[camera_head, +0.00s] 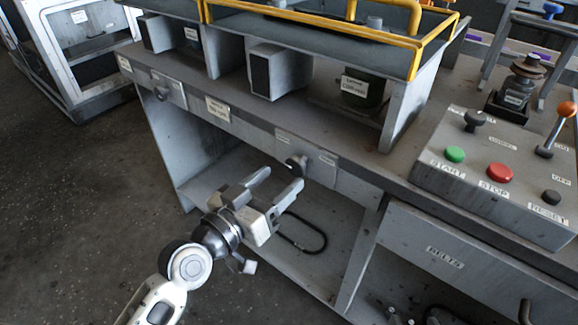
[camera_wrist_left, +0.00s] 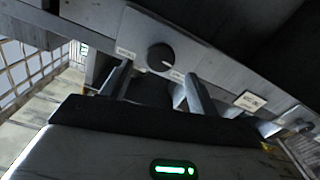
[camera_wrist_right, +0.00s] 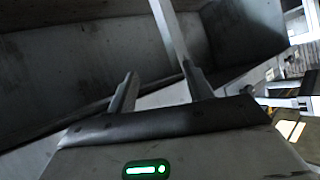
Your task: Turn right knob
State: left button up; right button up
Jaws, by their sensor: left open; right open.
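The right knob (camera_head: 297,163) is a dark round knob on a grey plate on the front edge of the workbench, with small labels either side. It also shows in the left wrist view (camera_wrist_left: 160,57). My left gripper (camera_head: 281,180) is open and empty just in front of this plate. In the left wrist view its fingers (camera_wrist_left: 157,72) are spread to either side of the knob and a little below it; I cannot tell if they touch anything. My right gripper shows only in the right wrist view (camera_wrist_right: 158,75), open and empty, facing grey panels.
Another knob (camera_head: 162,93) sits on the bench edge further left. A control box (camera_head: 490,180) with green and red buttons and a lever stands on the right. A yellow-railed rack (camera_head: 417,50) stands on the bench. Below are an open shelf, a black cable (camera_head: 303,240) and a drawer (camera_head: 450,262).

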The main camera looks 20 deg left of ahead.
aim_at(293, 168)
pick_arm(q)
jog(key=shift+x, duration=2.1)
pick_arm(e)
jog(key=shift+f, duration=0.2)
pick_arm(q)
jog(key=c, duration=1)
jog(key=shift+o, duration=0.2)
jog(key=shift+r+n+p, duration=0.1)
jog(key=shift+n+p, duration=0.4)
jog(key=shift+p, duration=0.2)
jog(key=shift+n, duration=0.5)
jog(key=o, duration=1)
jog(key=shift+c, duration=0.2)
pick_arm(e)
jog(key=shift+r, duration=0.35)
jog(key=shift+d, duration=0.1)
